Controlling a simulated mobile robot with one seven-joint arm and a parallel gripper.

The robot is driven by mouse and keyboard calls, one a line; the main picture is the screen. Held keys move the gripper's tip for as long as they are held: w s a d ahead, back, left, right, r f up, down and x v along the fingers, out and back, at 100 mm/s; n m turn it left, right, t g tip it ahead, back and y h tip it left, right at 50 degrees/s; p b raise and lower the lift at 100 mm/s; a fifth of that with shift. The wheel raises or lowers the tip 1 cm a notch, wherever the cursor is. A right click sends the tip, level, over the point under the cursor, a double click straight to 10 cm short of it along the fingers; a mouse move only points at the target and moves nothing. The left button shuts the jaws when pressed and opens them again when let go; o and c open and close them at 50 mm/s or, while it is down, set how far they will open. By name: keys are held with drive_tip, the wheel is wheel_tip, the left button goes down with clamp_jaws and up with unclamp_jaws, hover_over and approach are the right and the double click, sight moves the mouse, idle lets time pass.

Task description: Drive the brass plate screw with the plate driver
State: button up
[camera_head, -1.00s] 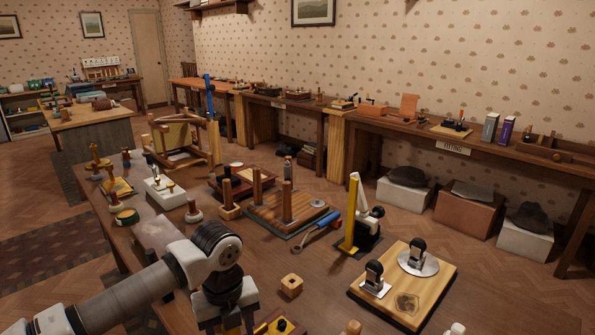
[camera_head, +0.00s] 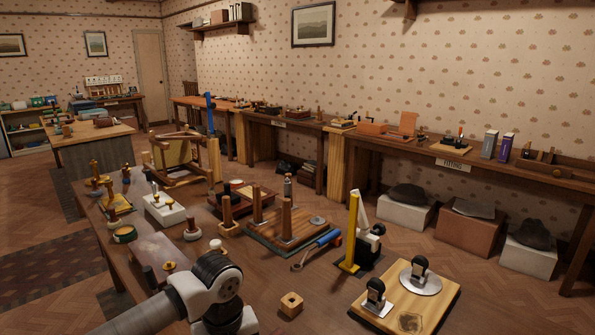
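I cannot tell for sure which piece is the brass plate screw or which is the plate driver; the small parts are too far off. Brass-coloured pieces stand on the near bench: a tall one (camera_head: 94,167) at the far left, small ones at a white block (camera_head: 166,211), and a knob-like one (camera_head: 170,266) near my arm. A blue-handled tool (camera_head: 328,238) lies in the middle of the bench. My arm enters at the bottom left and its last visible link reaches the bottom edge. My gripper's fingers are below the picture.
A wooden board (camera_head: 440,293) with two black-and-silver fixtures lies at front right. A yellow upright (camera_head: 352,232), a board with wooden posts (camera_head: 268,231) and a small wooden cube (camera_head: 291,304) stand nearby. Bare bench shows between cube and board. A long side bench (camera_head: 375,140) lines the wall.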

clamp_jaws()
drive_tip(key=shift+r, duration=0.7)
drive_tip(key=shift+r+p, duration=2.2)
drive_tip(key=shift+r, duration=3.2)
